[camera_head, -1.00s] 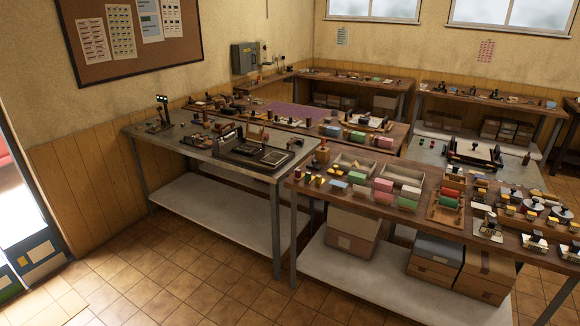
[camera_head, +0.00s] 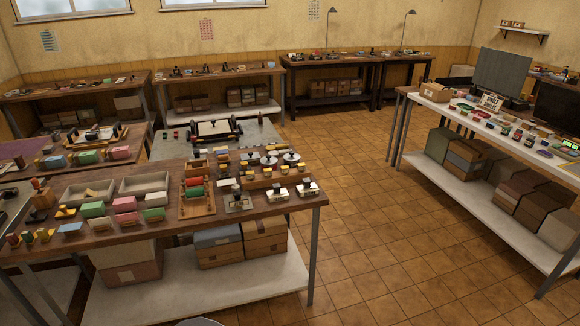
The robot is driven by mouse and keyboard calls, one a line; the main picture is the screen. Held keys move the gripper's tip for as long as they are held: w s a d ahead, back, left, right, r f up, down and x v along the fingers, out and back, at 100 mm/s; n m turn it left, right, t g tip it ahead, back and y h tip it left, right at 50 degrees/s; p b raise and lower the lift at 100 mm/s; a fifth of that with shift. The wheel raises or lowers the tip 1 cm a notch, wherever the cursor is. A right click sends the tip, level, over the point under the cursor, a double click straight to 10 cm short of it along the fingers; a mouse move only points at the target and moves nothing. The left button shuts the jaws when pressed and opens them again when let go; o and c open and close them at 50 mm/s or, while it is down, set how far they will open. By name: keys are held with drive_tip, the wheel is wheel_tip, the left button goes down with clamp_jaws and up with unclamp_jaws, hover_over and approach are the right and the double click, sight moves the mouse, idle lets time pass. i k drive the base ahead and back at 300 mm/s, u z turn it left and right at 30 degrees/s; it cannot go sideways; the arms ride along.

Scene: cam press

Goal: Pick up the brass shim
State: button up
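I cannot make out the brass shim in this view; the small items on the benches are too small to tell apart. The near wooden bench (camera_head: 150,243) at left carries coloured blocks, two grey trays (camera_head: 88,192) and small stamp-like pieces (camera_head: 264,160). A press-like device with dark side rails (camera_head: 203,131) stands on a grey-topped table behind it. My gripper is not in view.
Open tiled floor (camera_head: 385,235) lies between the near bench and a white-topped counter (camera_head: 480,125) at right. Boxes (camera_head: 265,237) fill the lower shelves. Dark benches (camera_head: 345,62) with lamps stand along the back wall.

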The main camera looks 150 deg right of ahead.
sight(301, 167)
drive_tip(key=k, duration=0.9)
drive_tip(key=z, duration=2.3)
drive_tip(key=i, duration=0.1)
drive_tip(key=z, duration=2.15)
